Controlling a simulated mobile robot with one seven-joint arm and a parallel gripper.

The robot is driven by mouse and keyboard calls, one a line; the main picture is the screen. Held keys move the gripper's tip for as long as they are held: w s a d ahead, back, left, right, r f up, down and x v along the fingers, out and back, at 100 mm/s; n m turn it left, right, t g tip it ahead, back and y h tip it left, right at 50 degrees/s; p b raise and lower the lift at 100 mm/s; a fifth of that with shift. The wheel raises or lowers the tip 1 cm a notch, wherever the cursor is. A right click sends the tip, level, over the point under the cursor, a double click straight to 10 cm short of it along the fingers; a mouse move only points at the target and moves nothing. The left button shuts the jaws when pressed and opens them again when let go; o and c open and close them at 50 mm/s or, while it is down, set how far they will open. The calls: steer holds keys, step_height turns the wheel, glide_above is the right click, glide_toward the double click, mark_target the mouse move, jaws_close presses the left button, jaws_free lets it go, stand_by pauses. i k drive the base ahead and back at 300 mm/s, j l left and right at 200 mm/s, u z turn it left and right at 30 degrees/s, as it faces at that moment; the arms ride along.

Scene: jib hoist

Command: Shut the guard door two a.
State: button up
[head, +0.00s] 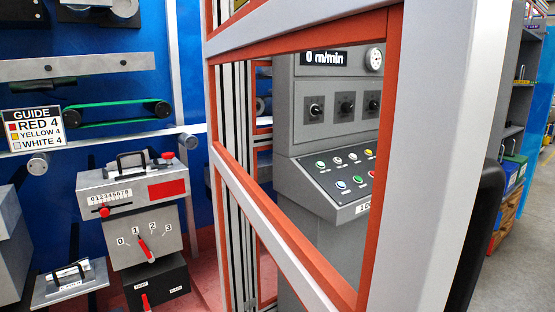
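A guard door (455,150) with a wide grey frame and orange inner edges stands very close, filling the middle and right of the head view. It appears to stand open, swung toward me at an angle. Its grey middle rail (270,220) slopes down to the right. I see no label naming it two a. A black rounded part (488,225) shows at the door's right edge; I cannot tell whether it is a handle. My gripper is not in view. The door's lower part and outer face are out of sight.
Behind the door stands a grey control console (335,130) with knobs and coloured buttons. At left are a blue machine panel (90,60), a guide sign (34,128), and a grey box with a numbered dial (145,240). Shelving (512,130) and grey floor (530,220) lie at right.

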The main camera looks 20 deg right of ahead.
mark_target(437, 197)
steer(key=k+l+u, duration=0.1)
steer(key=l, duration=0.35)
steer(key=k+l+u, duration=0.15)
steer(key=k+l, duration=0.15)
steer(key=l, duration=0.15)
steer(key=k+l+u, duration=0.1)
steer(key=k+l, duration=0.15)
steer(key=l, duration=0.15)
steer(key=k+l+u, duration=0.1)
steer(key=k+l, duration=0.15)
steer(key=l, duration=0.15)
steer(key=k+l+z, duration=0.1)
steer(key=l, duration=0.55)
steer(key=l+z, duration=0.2)
steer(key=l, duration=0.25)
steer(key=i+l+z, duration=0.15)
steer(key=l, duration=0.25)
steer(key=j, duration=1.45)
steer(key=k, duration=0.05)
